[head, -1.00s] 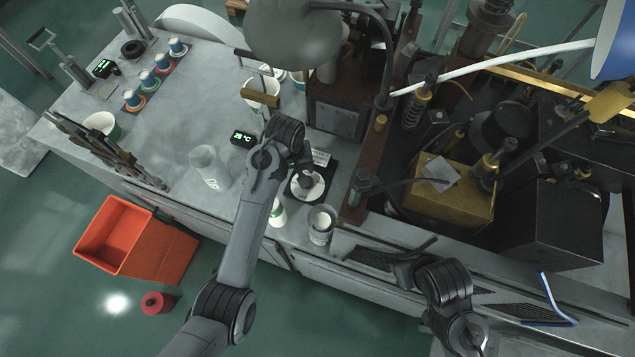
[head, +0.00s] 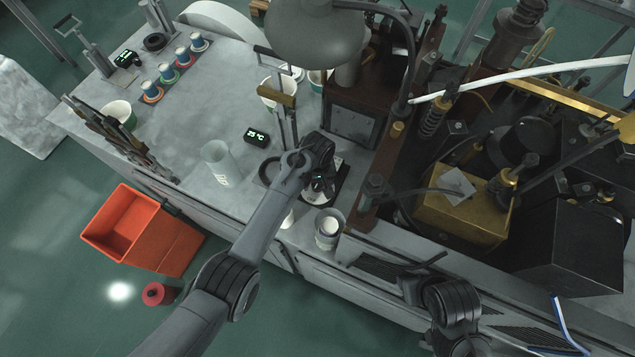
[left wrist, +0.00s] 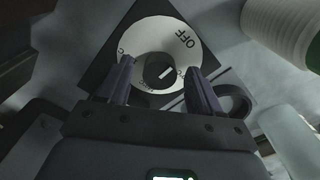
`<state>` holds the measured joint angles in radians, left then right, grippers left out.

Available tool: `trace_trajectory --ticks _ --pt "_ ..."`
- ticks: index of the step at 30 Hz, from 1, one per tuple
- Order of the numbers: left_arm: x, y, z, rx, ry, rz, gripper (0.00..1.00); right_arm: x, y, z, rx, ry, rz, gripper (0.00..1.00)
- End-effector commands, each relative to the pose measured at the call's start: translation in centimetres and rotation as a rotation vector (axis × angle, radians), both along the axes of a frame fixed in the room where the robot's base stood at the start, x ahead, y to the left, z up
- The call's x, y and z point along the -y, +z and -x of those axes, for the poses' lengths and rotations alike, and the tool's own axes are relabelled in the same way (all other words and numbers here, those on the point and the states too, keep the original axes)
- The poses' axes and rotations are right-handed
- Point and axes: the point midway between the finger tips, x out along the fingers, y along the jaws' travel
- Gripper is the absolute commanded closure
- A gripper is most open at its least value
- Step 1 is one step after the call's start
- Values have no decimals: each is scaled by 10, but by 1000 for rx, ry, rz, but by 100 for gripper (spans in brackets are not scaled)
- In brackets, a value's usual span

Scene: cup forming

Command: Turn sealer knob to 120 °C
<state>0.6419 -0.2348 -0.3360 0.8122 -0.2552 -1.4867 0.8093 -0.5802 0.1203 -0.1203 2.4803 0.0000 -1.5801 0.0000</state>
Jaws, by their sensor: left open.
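The sealer knob (left wrist: 159,72) is a small black knob with a white pointer mark. It sits on a white round dial (left wrist: 157,36) lettered OFF, on a black square plate (left wrist: 101,63). My left gripper (left wrist: 158,77) is open, with one finger on each side of the knob; contact cannot be told. In the head view my left gripper (head: 319,185) is over the dial and hides most of it. A small black display (head: 256,137) shows green digits that look like 25 °C. My right gripper (head: 425,268) is at the lower right, its jaws unclear.
A black ring (head: 268,171) lies beside the dial plate. A clear beaker (head: 217,163) stands to the left, and a metal container with a white cup (head: 329,228) in front. The lamp (head: 316,35) and dark machine (head: 350,125) crowd the space behind.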

Motion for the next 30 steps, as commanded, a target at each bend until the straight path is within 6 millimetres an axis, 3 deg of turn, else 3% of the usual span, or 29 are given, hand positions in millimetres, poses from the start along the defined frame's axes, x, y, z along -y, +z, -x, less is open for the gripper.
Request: trace_trajectory --ticks 13,24,30 --pt "0 -9 0 0 1 0 35 1 -1 0 1 4 5 57" --pt "-1 -9 0 0 1 0 90 0 -1 0 0 -2 -2 57" --pt "-1 -8 0 0 -9 -1 91 -1 0 0 0 -4 -5 57"
